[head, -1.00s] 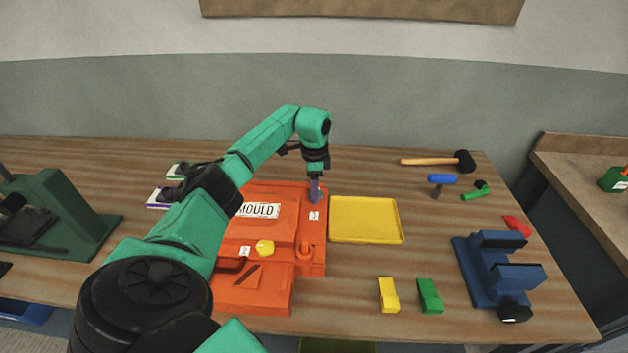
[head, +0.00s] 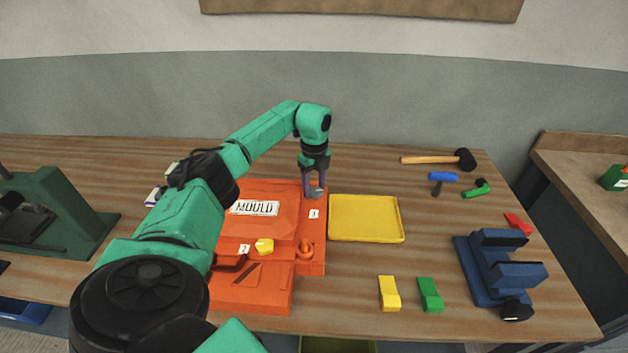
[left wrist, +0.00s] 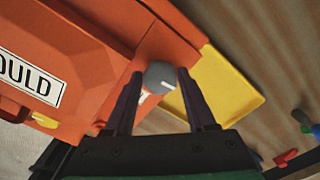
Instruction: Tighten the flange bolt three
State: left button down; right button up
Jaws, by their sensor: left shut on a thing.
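The orange mould (head: 270,200) lies on the bench with a white MOULD label. A yellow bolt head (head: 264,246) stands by a tag reading 2. An orange knob (head: 306,250) stands at the right edge. My right gripper is not in view.
A yellow tray (head: 366,219) lies right of the mould. Yellow (head: 389,293) and green (head: 430,294) blocks lie in front. A blue vise (head: 497,268), a mallet (head: 440,160) and small tools are at the right. A green machine (head: 57,220) stands at the left.

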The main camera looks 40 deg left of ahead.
pick_arm(q)
jog(key=m, duration=0.4)
jog(key=shift+w+m, duration=0.15)
jog(key=shift+m, duration=0.15)
jog(key=m, duration=0.4)
jog(key=shift+m+b, duration=0.3)
jog(key=m, duration=0.4)
jog(key=shift+d+m, duration=0.15)
jog(key=shift+m, duration=0.15)
jog(key=m, duration=0.3)
jog(key=shift+w+m, duration=0.1)
jog(key=shift+m, duration=0.2)
jog(key=m+b, duration=0.1)
jog(key=m, duration=0.3)
jog(key=shift+d+m, duration=0.15)
jog(key=shift+m, duration=0.15)
jog(key=m, duration=0.4)
jog(key=shift+r, duration=0.1)
jog(key=m, duration=0.9)
jog(key=shift+s+b, duration=0.2)
jog(key=shift+b, duration=0.15)
